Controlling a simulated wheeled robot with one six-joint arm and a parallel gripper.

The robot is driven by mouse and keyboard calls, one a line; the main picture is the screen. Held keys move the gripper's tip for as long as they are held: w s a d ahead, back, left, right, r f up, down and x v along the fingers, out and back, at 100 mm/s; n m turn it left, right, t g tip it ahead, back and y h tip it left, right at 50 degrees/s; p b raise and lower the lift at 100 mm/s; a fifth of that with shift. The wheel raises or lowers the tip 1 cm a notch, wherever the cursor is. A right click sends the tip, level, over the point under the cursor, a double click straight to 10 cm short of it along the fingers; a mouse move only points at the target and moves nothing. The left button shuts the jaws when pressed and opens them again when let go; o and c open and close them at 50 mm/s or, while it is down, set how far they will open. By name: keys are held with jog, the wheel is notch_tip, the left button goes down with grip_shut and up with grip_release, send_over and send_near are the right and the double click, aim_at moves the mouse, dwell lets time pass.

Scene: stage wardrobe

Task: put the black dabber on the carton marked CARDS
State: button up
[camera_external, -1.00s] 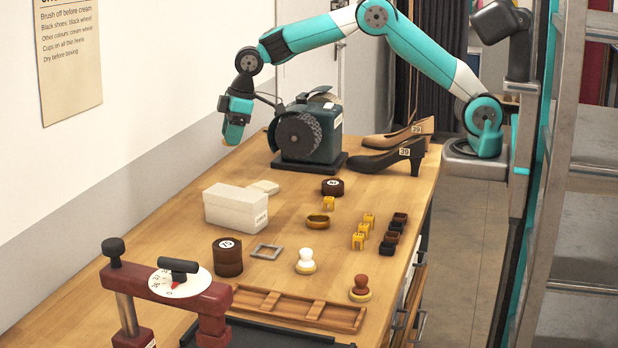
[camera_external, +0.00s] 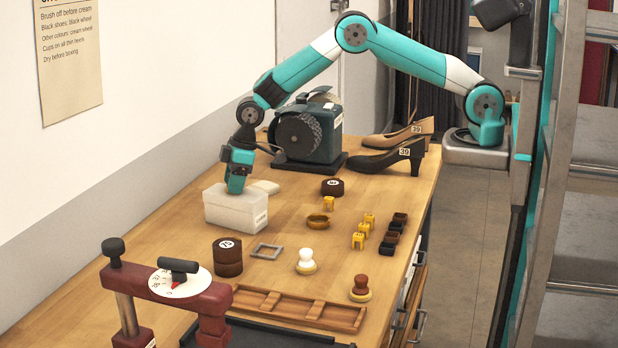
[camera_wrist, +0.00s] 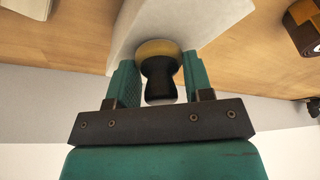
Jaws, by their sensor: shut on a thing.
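The black dabber (camera_wrist: 158,77), with a black waisted handle and a yellowish pad, is between the two green fingers in the wrist view. My gripper (camera_external: 236,188) is shut on it and is down at the top of the white carton (camera_external: 236,212). The carton fills the area behind the dabber in the wrist view (camera_wrist: 205,22). The dabber is hidden by the fingers in the external view. I cannot tell whether its pad touches the carton top. The small label on the carton's end is too small to read.
A white lid-like block (camera_external: 265,187) lies behind the carton. The polishing machine (camera_external: 310,130) stands close behind my gripper.

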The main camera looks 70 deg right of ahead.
jog(key=shift+f, duration=0.15)
jog(key=o, duration=0.9)
jog(key=b+v, duration=0.3)
jog(key=v, duration=0.9)
jog(key=s+d+r+g+y, duration=0.1)
jog(key=s+r, duration=0.3)
jog(key=s, duration=0.5)
jog(key=s+d+r, duration=0.1)
jog(key=s+r, duration=0.4)
jog(key=s, duration=0.4)
jog(key=s+d+g+y, duration=0.1)
jog(key=s, duration=1.8)
jog(key=shift+s+d+f+g, duration=0.2)
jog(key=shift+d+g, duration=0.05)
jog(key=shift+g, duration=0.05)
